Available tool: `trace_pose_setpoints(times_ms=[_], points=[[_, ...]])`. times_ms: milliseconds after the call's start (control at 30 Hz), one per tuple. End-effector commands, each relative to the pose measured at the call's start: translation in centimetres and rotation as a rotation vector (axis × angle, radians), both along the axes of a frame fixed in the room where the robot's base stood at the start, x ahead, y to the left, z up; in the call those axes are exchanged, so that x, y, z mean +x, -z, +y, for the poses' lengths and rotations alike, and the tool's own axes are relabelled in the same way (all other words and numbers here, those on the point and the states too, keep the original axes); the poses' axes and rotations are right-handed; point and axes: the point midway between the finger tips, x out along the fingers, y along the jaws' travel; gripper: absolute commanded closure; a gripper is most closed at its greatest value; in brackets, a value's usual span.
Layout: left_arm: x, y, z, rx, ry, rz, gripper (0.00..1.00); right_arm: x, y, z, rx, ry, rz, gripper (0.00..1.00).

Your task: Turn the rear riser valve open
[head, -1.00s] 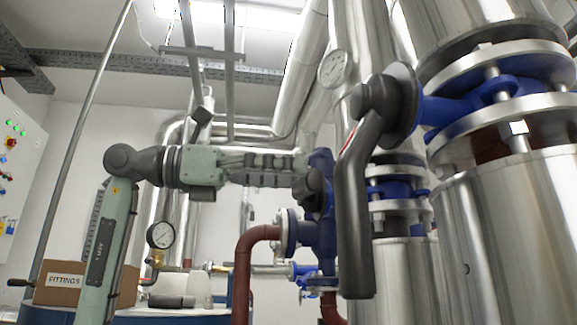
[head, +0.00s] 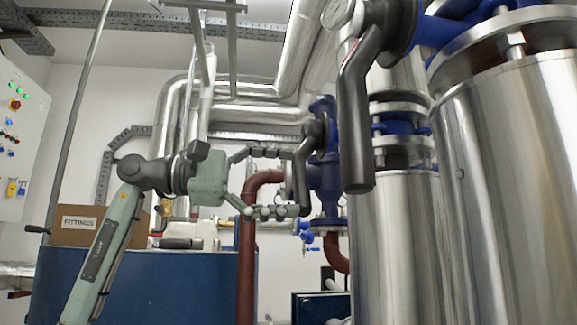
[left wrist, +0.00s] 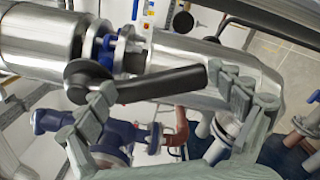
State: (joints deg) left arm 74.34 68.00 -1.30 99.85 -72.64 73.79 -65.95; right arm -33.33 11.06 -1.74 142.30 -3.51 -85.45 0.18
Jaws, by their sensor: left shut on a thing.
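The rear riser valve (head: 326,138) is a blue body on the pipework in the middle of the head view. Its dark lever (head: 303,168) hangs down from the hub, slightly tilted. My left gripper (head: 294,182) has one finger above the other, spanning the lever lengthwise, with fingertips near the hub and the lower end. In the left wrist view the dark lever (left wrist: 160,85) lies across between the two fingers, and my left gripper (left wrist: 168,88) holds it near both ends. Exact contact at the fingertips is partly hidden. My right gripper is out of view.
A larger dark lever (head: 357,115) hangs in the foreground, right of the gripper. Big metal columns (head: 510,190) fill the right. A red-brown pipe (head: 247,240) runs below my gripper. A FITTINGS box (head: 78,224) sits on a blue cabinet (head: 150,282) at left.

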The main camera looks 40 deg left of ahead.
Motion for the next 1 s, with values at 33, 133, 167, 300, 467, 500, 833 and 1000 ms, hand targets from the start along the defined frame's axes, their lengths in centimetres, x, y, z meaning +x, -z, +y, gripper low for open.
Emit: trace_pose_setpoints(times_ms=[33, 133, 167, 300, 467, 500, 833, 1000], points=[[0.7, 0.8, 0.5, 0.037, -0.003, -0.018, 0.59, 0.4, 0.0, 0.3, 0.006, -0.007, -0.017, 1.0], [1.4, 1.2, 1.3, 0.102, -0.004, -0.076, 0.7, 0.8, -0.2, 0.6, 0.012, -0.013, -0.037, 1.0], [1.6, 1.3, 1.5, 0.121, -0.004, -0.093, 0.76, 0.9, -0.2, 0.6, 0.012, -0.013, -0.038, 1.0], [2.6, 1.6, 2.5, 0.196, -0.005, -0.161, 1.0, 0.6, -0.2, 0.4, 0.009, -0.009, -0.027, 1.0], [2.7, 1.6, 2.4, 0.201, -0.004, -0.169, 0.85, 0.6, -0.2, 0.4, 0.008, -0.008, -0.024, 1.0], [2.7, 1.6, 2.4, 0.201, -0.004, -0.169, 0.8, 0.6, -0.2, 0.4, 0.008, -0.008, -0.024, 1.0], [2.6, 1.8, 2.3, 0.203, 0.001, -0.164, 0.39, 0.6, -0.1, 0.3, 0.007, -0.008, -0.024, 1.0], [2.4, 1.6, 2.4, 0.202, 0.0, -0.166, 0.18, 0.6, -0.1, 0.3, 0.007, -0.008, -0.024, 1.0]])
